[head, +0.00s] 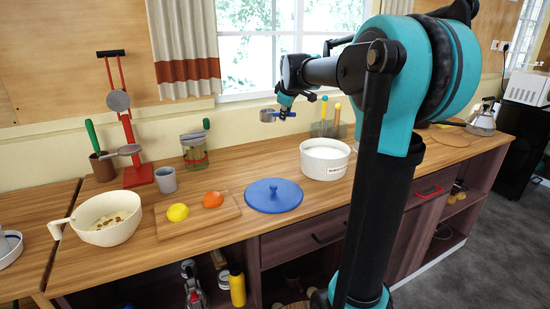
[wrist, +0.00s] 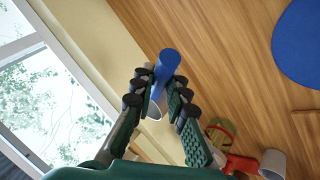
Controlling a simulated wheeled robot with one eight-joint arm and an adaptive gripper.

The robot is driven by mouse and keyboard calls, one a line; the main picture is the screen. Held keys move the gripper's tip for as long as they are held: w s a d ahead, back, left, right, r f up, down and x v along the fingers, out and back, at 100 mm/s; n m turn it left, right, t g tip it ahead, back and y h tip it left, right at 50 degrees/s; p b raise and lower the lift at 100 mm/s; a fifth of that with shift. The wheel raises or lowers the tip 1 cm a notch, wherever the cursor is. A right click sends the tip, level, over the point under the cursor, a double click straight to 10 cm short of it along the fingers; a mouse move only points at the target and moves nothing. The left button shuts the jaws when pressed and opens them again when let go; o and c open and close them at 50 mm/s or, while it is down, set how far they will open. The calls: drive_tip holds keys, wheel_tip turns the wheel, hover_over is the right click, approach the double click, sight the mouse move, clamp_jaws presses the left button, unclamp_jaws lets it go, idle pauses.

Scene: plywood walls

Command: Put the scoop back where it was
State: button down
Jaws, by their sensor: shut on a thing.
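My gripper (head: 286,101) is shut on the scoop (head: 268,115) and holds it in the air above the back of the counter, before the window. In the wrist view, the scoop's blue handle (wrist: 169,60) lies between the fingers of my gripper (wrist: 160,82). A greyish part of the scoop shows between the fingers, partly hidden. The scoop is apart from the counter. A white labelled canister (head: 325,161) stands open below and to the right of it. A red stand (head: 128,130) at the left bears grey round-headed utensils.
A blue lid (head: 274,197) lies on the wooden counter (head: 330,205), left of the canister. A glass jar (head: 195,155), a grey cup (head: 166,180), a board (head: 225,214) with a lemon and an orange fruit, and a cream pan (head: 107,232) stand left.

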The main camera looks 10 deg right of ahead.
wheel_tip(320, 180, down, 18)
drive_tip(key=shift+f, duration=0.25)
idle(0.4)
drive_tip(key=c, duration=1.5)
unclamp_jaws()
drive_tip(key=shift+f, duration=0.1)
drive_tip(key=v, duration=1.2)
